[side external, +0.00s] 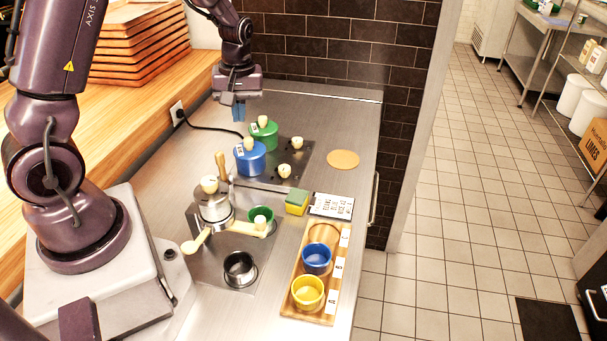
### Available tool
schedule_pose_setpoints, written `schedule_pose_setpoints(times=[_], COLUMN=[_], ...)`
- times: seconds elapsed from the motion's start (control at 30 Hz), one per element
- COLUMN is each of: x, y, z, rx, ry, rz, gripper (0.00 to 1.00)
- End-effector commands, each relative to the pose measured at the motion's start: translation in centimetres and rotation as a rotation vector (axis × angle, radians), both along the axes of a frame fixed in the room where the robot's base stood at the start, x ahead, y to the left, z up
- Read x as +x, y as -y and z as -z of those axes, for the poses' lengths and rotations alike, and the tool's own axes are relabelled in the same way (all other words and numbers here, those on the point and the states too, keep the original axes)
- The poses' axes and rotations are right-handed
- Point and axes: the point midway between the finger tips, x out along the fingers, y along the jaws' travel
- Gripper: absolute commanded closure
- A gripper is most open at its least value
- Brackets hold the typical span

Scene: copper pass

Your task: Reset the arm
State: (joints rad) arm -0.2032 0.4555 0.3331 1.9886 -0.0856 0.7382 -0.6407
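My gripper (239,110) hangs from my arm above the back of the steel counter (318,113), behind and above the blue canister and the green canister. Its fingers look blue and point down. They are small in this view, and I cannot tell whether they are apart or together. I see no object clearly held between them. My arm is raised at the upper left, and my base stands on the counter's left side.
A blue canister (250,160) and a green canister (265,136) stand below my gripper. A metal pot (213,203), a green cup (262,214) and a sponge (297,202) are mid-counter. A wooden tray (297,268) holds a blue cup (317,258) and a yellow cup (308,292). A dark tiled wall (340,45) stands behind.

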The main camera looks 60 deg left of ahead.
Motion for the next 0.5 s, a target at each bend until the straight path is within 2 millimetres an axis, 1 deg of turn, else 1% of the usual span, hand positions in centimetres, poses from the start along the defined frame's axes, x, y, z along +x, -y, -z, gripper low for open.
schedule_pose_setpoints(times=[0.03, 0.17, 0.27, 0.37, 0.5], x=[-0.4, -1.4, -2.5, -3.9, -6.6], y=[1.3, 4.3, 6.7, 9.5, 13.0], z=[-1.1, -3.7, -5.9, -8.5, -11.7], rx=[-0.019, -0.053, -0.067, -0.063, -0.020], ry=[0.009, 0.034, 0.067, 0.113, 0.187], rz=[0.084, 0.286, 0.451, 0.636, 0.887], gripper=[1.00, 1.00, 1.00, 1.00, 1.00])
